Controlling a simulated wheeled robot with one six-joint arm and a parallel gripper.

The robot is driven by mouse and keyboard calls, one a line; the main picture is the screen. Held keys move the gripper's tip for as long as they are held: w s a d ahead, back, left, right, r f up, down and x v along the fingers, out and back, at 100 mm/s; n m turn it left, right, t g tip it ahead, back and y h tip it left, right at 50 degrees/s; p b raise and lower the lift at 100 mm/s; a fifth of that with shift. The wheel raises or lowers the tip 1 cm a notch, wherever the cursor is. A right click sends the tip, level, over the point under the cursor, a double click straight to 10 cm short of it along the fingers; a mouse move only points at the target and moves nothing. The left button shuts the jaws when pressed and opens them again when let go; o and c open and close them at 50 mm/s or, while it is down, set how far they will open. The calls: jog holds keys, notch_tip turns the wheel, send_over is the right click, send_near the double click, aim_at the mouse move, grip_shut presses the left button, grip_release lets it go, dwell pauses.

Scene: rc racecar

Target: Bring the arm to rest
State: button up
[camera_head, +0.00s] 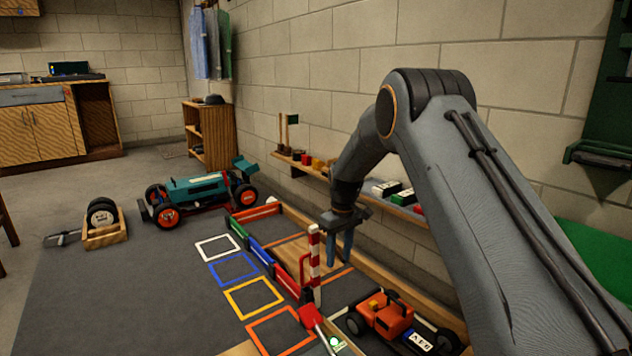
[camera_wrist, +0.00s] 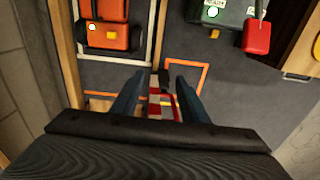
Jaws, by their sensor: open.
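My gripper (camera_head: 341,260) points down above the walled floor area near the wall, with blue fingers. My grey arm reaches in from the right of the head view and bends down to it. In the wrist view the two fingers of my gripper (camera_wrist: 160,82) stand apart, and nothing is held between them. A red-and-white striped post (camera_head: 314,262) stands just left of the gripper in the head view. In the wrist view the striped post (camera_wrist: 162,104) shows between the fingers, but I cannot tell how far below.
An orange car (camera_head: 390,315) sits in a bay below the arm. A low shelf (camera_head: 330,176) with small items runs along the wall. A teal racecar (camera_head: 195,190) stands farther left, beside a wooden crate with wheels (camera_head: 105,237).

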jog(key=s+a+r+p, duration=0.1)
jog(key=s+a+r, duration=0.5)
jog(key=s+r, duration=0.5)
jog(key=s+a+r+p, duration=0.1)
jog(key=s+a+r, duration=0.55)
jog(key=s, duration=0.75)
jog(key=s+d+r+y+p, duration=0.1)
jog(key=s+d+r, duration=0.1)
jog(key=s, duration=1.2)
jog(key=s+d+r, duration=0.2)
jog(key=s, duration=1.1)
jog(key=d+r+m+p, duration=0.2)
jog(key=d+r+p, duration=0.5)
jog(key=p, duration=0.5)
jog(key=d+r+m+h+p, duration=0.1)
jog(key=d+r+p, duration=0.5)
jog(key=r+p, duration=0.6)
jog(key=d+r+m+p, duration=0.4)
jog(key=d+r+p, duration=0.3)
jog(key=p, duration=0.7)
notch_tip(320, 180, up, 3)
jog(key=shift+s+d+f, duration=0.15)
jog(key=shift+s+d, duration=0.1)
jog(key=shift+d, duration=0.05)
